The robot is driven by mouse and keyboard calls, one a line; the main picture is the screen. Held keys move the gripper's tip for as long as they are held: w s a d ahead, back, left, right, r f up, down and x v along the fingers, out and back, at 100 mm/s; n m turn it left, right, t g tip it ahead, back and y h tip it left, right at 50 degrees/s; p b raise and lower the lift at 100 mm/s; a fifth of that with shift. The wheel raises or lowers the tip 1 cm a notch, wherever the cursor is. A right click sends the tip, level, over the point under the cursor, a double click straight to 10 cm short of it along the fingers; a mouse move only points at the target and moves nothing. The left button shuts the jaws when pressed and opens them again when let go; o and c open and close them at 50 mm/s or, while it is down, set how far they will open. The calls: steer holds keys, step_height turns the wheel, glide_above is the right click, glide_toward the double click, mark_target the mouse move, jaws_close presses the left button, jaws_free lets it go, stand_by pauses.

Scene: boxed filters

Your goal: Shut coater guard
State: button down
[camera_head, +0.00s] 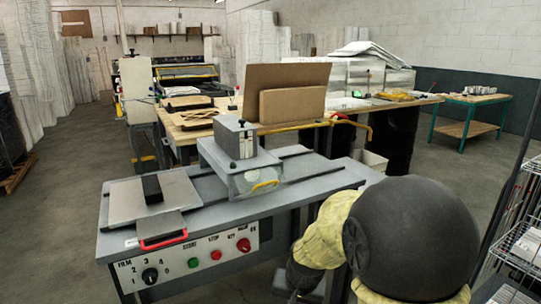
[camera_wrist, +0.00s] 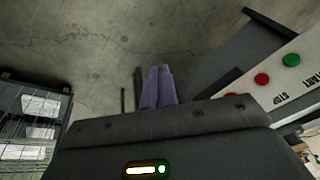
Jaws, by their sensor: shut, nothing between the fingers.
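The coater (camera_head: 225,205) is a grey bench machine in the head view, with a control panel on its front. My gripper (camera_wrist: 160,72) shows in the wrist view as two purple fingers, shut together and empty, over the concrete floor. It is apart from the guard, and my arm covers the front right of the machine in the head view.
The control panel (camera_wrist: 292,82) is close on the right in the wrist view. A wire rack (camera_head: 520,235) stands at right. Open floor (camera_head: 60,220) lies left.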

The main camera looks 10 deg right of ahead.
steer(key=w+d+r+m+t+p, duration=0.1)
steer(key=w+r+m+p, duration=0.4)
steer(key=w+r+p, duration=0.6)
steer(key=w+d+r+m+t+y+p, duration=0.1)
steer(key=w+r+m+p, duration=0.4)
steer(key=w+r+p, duration=0.7)
step_height(320, 180, up, 8)
steer(key=p, duration=0.9)
steer(key=shift+w+d+r, duration=0.15)
steer(key=shift+w, duration=0.05)
steer(key=p, duration=0.6)
glide_toward(264, 180)
step_height(264, 180, down, 5)
steer(key=s, duration=0.1)
steer(key=shift+s+r+b, duration=0.2)
steer(key=shift+b, duration=0.1)
steer(key=shift+w, duration=0.1)
